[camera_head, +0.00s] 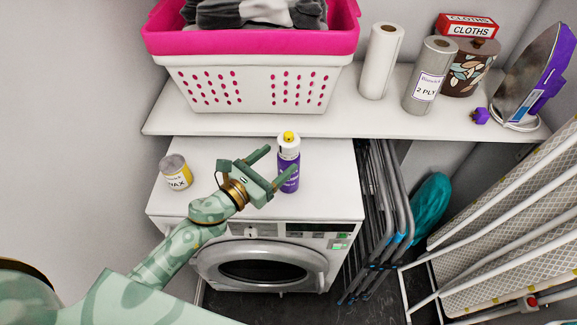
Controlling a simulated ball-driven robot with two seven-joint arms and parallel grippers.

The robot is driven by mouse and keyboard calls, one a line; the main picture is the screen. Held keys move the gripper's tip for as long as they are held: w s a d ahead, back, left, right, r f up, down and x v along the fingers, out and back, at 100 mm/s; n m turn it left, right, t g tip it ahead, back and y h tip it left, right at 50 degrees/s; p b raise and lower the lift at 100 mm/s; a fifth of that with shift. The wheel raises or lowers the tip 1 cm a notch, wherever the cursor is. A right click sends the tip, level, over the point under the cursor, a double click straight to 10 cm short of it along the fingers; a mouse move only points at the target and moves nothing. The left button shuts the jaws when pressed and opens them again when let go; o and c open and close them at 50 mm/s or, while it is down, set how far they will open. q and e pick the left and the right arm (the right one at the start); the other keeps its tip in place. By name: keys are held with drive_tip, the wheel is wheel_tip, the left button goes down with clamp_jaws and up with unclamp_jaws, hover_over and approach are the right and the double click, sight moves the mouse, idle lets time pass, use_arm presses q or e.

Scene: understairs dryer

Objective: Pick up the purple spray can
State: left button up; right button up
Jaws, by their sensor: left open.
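The purple spray can (290,170) stands upright on top of the white dryer, with a white upper part and a yellow cap. My left gripper (269,165) reaches in from the lower left and is open. Its two fingers point toward the can, and the nearer finger overlaps the can's lower part in the picture. I cannot tell whether the fingers touch the can. My right gripper is not in view.
A wax tin (175,172) stands at the left of the dryer top (215,150). The shelf (345,122) above holds a pink and white laundry basket (245,85), paper rolls (430,75) and an iron (530,80). Folded grey racks (380,220) stand right of the dryer.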

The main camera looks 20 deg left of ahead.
sight(282, 155)
use_arm(q)
drive_tip(key=x, duration=0.5)
drive_tip(key=shift+w+d, duration=0.15)
drive_tip(key=shift+w, duration=0.05)
drive_tip(key=c, duration=1.2)
drive_tip(key=shift+p, duration=0.3)
clamp_jaws()
drive_tip(key=shift+r, duration=0.15)
